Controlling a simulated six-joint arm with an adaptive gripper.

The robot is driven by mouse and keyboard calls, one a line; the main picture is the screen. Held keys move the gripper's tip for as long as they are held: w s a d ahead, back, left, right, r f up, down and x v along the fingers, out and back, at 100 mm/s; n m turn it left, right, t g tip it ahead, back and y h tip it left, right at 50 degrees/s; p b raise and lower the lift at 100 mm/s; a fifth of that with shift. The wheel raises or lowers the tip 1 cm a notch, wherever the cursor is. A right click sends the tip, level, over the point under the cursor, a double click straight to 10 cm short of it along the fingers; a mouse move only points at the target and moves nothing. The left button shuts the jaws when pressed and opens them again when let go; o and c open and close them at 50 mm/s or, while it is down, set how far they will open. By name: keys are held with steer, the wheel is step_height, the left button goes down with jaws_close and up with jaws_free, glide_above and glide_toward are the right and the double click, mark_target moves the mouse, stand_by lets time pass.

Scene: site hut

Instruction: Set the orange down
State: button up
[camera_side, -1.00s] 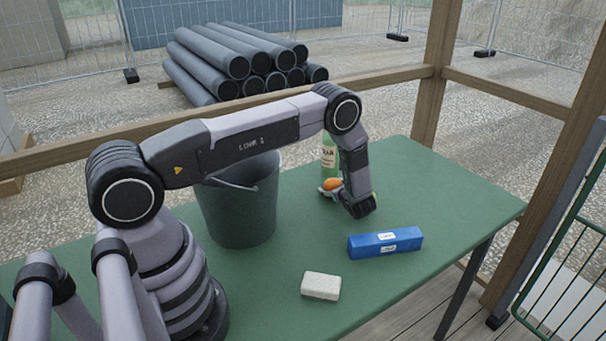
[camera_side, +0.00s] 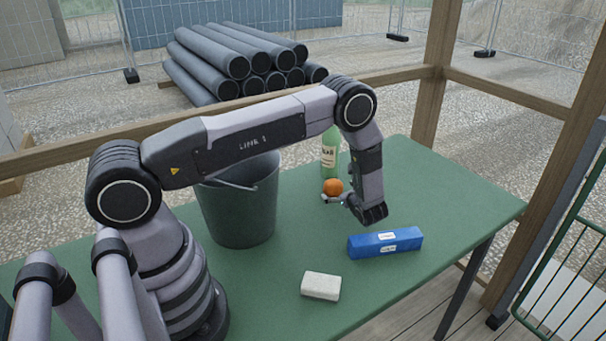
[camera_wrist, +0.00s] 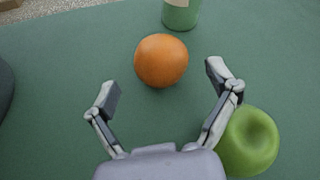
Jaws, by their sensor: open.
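The orange (camera_side: 333,187) rests on the green table in front of the bottle. In the wrist view the orange (camera_wrist: 161,60) lies just beyond my open fingertips, apart from both of them. My gripper (camera_wrist: 163,85) is open and empty, with one finger on each side of the view. In the side view my gripper (camera_side: 332,199) is low beside the orange, partly hidden by my wrist.
A green apple (camera_wrist: 248,141) lies close by my right finger in the wrist view. A green bottle (camera_side: 330,150) stands behind the orange. A blue box (camera_side: 385,243), a pale block (camera_side: 321,286) and a dark bucket (camera_side: 238,207) are on the table (camera_side: 440,200).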

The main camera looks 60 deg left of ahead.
steer(key=v, duration=0.6)
steer(key=shift+d+r, duration=0.1)
steer(key=shift+r, duration=0.25)
steer(key=s+r+n+g+h, duration=0.2)
steer(key=s+r+n, duration=0.3)
steer(key=r, duration=0.7)
steer(key=s+r+n+g+h, duration=0.2)
steer(key=s+r+n, duration=0.3)
steer(key=r, duration=0.6)
steer(key=s+d+r+n+t+h, duration=0.2)
steer(key=s+r+h, duration=0.1)
steer(key=s, duration=0.4)
steer(key=s+d+r+n+t+h, duration=0.2)
steer(key=s+r, duration=0.3)
steer(key=s, duration=0.3)
steer(key=s+d+r+n+t+h, duration=0.2)
steer(key=s+d+r+n+h, duration=0.2)
steer(key=s, duration=0.3)
steer(key=shift+s, duration=0.3)
steer(key=shift+d+r, duration=0.1)
steer(key=shift+r, duration=0.05)
